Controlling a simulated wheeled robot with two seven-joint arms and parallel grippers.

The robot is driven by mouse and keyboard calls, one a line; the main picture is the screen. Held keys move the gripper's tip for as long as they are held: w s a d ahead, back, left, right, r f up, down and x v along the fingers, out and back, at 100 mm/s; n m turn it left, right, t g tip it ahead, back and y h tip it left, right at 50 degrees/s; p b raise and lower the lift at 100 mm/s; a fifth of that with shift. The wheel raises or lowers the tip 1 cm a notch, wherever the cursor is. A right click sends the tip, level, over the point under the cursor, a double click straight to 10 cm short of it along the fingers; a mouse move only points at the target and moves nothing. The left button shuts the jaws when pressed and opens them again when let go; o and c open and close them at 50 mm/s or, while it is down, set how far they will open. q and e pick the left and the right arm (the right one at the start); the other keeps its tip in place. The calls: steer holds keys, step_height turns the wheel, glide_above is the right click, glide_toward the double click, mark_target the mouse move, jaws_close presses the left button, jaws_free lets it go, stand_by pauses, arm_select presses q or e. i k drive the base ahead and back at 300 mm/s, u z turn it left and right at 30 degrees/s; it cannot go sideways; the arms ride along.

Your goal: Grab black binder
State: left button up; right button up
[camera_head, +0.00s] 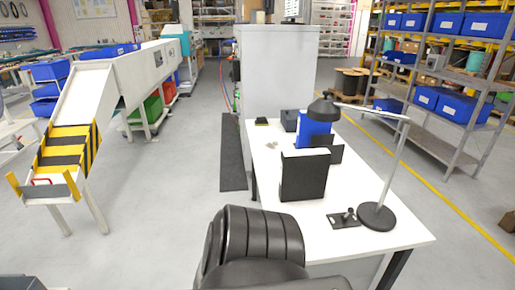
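A black binder (303,178) stands upright on the white desk (267,160), with a pale strip along its top edge. Its broad black side faces me, and it stands near the middle of the desk. Neither of my grippers shows in the head view, so nothing is seen touching the binder.
A blue binder (313,131) and a dark box (289,120) stand behind it. A desk lamp (377,215) and a small black plate with a knob (344,219) are to the right. A black padded chair (252,240) stands in front of the desk.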

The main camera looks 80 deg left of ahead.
mark_target(304, 173)
steer(key=u, duration=1.8)
